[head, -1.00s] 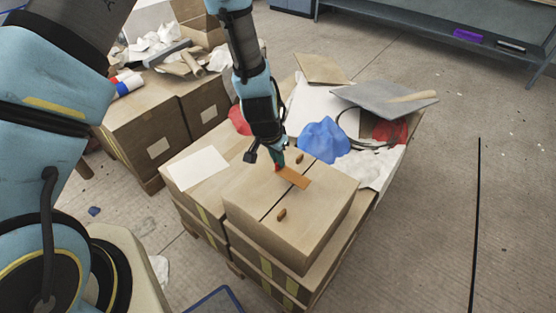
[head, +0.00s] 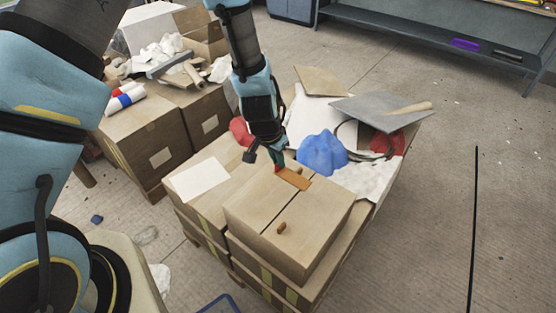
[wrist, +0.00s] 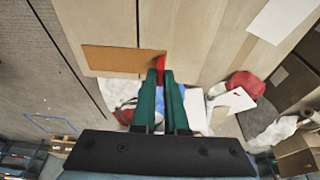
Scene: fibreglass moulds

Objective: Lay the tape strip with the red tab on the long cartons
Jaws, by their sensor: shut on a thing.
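The tape strip (head: 294,179) is a flat orange-brown piece; it also shows in the wrist view (wrist: 110,61). Its red tab (wrist: 161,66) is at the end between the green fingertips. My gripper (head: 277,168) is shut on the tab, also in the wrist view (wrist: 160,80). The strip is over the far part of the long cartons (head: 255,205), crossing the dark seam in their top near the far edge. I cannot tell whether it touches the cardboard.
A small brown piece (head: 281,228) lies on the carton top. A white sheet (head: 200,178) lies to the left. A blue lump (head: 321,151) and a grey board (head: 381,109) lie behind. Bare floor (head: 430,210) is at the right.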

